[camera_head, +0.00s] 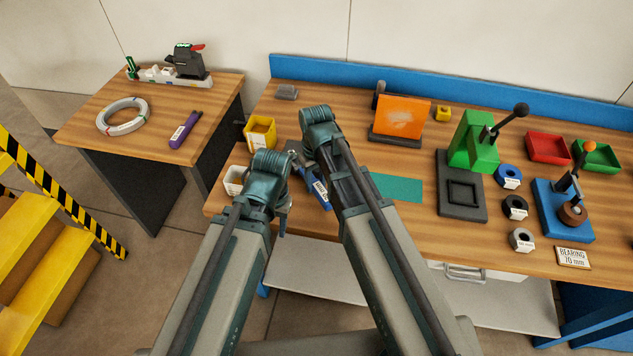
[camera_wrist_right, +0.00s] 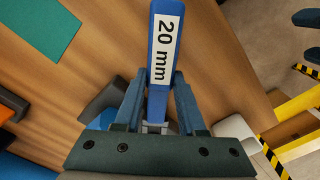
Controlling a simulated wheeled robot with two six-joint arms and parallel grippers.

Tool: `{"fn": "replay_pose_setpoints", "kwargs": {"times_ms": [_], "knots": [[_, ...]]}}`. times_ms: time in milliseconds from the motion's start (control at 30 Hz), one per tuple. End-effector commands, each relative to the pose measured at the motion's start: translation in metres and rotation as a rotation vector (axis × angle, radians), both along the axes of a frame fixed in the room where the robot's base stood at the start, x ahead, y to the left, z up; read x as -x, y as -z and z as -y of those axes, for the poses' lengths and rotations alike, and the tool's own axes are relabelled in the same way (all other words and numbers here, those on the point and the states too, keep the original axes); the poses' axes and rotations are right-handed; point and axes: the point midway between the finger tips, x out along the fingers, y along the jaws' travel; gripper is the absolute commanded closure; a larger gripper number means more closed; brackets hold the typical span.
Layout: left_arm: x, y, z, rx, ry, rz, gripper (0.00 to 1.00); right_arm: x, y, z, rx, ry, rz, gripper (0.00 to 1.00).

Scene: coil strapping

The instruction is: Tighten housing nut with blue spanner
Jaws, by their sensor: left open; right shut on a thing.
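The blue spanner (camera_wrist_right: 163,85), with a white "20 mm" label, is held in my right gripper (camera_wrist_right: 158,95); its handle lies between the two fingers. In the head view the blue spanner (camera_head: 321,195) shows beside my right arm, low over the bench's left part. My left gripper (camera_head: 284,218) is open, pointing down near the bench's front left edge. A dark grey rounded part (camera_wrist_right: 108,100) lies behind the right fingers in the wrist view; I cannot tell whether it is the housing. The housing nut is not discernible, and my arms cover that area.
A yellow bin (camera_head: 260,133) and a white bin (camera_head: 235,180) stand at the bench's left end. A green press (camera_head: 472,142) stands farther right. A side table (camera_head: 95,125) holds a coil.

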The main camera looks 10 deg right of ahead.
Motion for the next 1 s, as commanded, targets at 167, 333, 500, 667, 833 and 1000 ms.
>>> {"fn": "replay_pose_setpoints", "kwargs": {"times_ms": [167,333,500,667,833,1000], "knots": [[0.0,-0.0006,0.0001,0.0,0.0,0.0,0.5,0.0,-0.0006,-0.0001,0.0,0.0,0.0,1.0],[-0.0001,-0.0008,0.0,0.0,0.0,0.0,0.5,-0.002,-0.0008,-0.0009,0.0,0.0,0.0,1.0],[0.0,-0.0009,0.0,0.0,0.0,0.0,0.5,-0.0046,-0.0009,-0.002,0.0,0.0,0.0,1.0],[0.0,-0.0009,0.0,0.0,0.0,0.0,0.5,-0.0043,-0.0009,-0.002,0.0,0.0,0.0,1.0],[0.0,-0.0009,0.0,0.0,0.0,0.0,0.5,-0.0049,-0.0009,-0.0023,0.0,0.0,0.0,1.0],[0.0,-0.0009,0.0,0.0,0.0,0.0,0.5,-0.0079,-0.0009,-0.0035,0.0,0.0,0.0,1.0]]}}
